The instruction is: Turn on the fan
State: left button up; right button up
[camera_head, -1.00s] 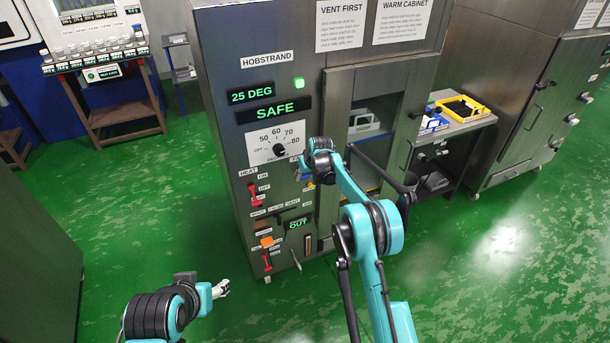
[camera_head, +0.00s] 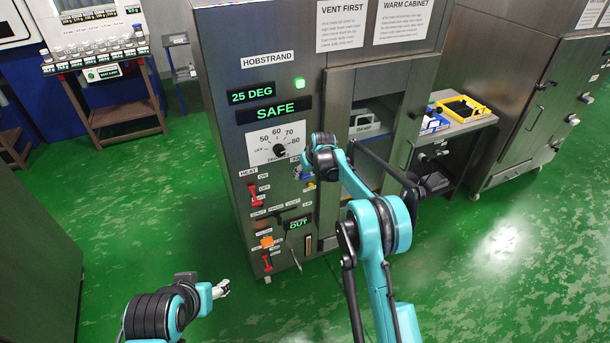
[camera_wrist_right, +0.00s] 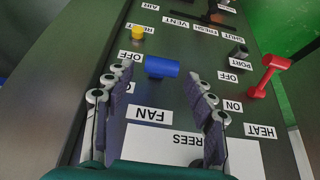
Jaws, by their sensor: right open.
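The blue fan switch handle (camera_wrist_right: 162,67) shows on the cabinet panel in the right wrist view, where the labels appear upside down. Its FAN label (camera_wrist_right: 149,115) is nearer the gripper, and an OFF label (camera_wrist_right: 122,72) is beside the handle. The label nearer my finger is partly hidden. My right gripper (camera_wrist_right: 159,76) is open, its fingers on either side of the handle; I cannot tell whether they touch it. In the head view my right wrist (camera_head: 323,155) is at the panel and mostly hides this switch. My left gripper (camera_head: 222,288) hangs low, away from the cabinet, its jaws unclear.
A red heat switch (camera_wrist_right: 268,75), a dark port knob (camera_wrist_right: 238,51) and a yellow reset button (camera_wrist_right: 138,32) are near the fan switch. The cabinet's temperature dial (camera_head: 279,148) is above them. Green floor (camera_head: 160,230) is clear to the left.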

jog(key=v, duration=0.9)
jog(key=shift+s+r, duration=0.1)
jog(key=s+d+r+m, duration=0.1)
jog(key=s+r, duration=0.3)
jog(key=s, duration=0.3)
jog(key=s+d+r+h, duration=0.1)
jog(key=s+d+r, duration=0.1)
jog(key=s+r, duration=0.35)
jog(key=s+d+r+m, duration=0.1)
jog(key=s+r, duration=0.1)
jog(key=s, duration=0.7)
jog(key=s+d+f, duration=0.1)
jog(key=s+f, duration=0.2)
jog(key=s, duration=0.9)
jog(key=s+d+f+m+t+b, duration=0.1)
jog(key=s+f, duration=0.3)
jog(key=s, duration=0.8)
jog(key=shift+d+m+t+h, duration=0.3)
jog(key=shift+d+h, duration=0.1)
jog(key=shift+d, duration=0.35)
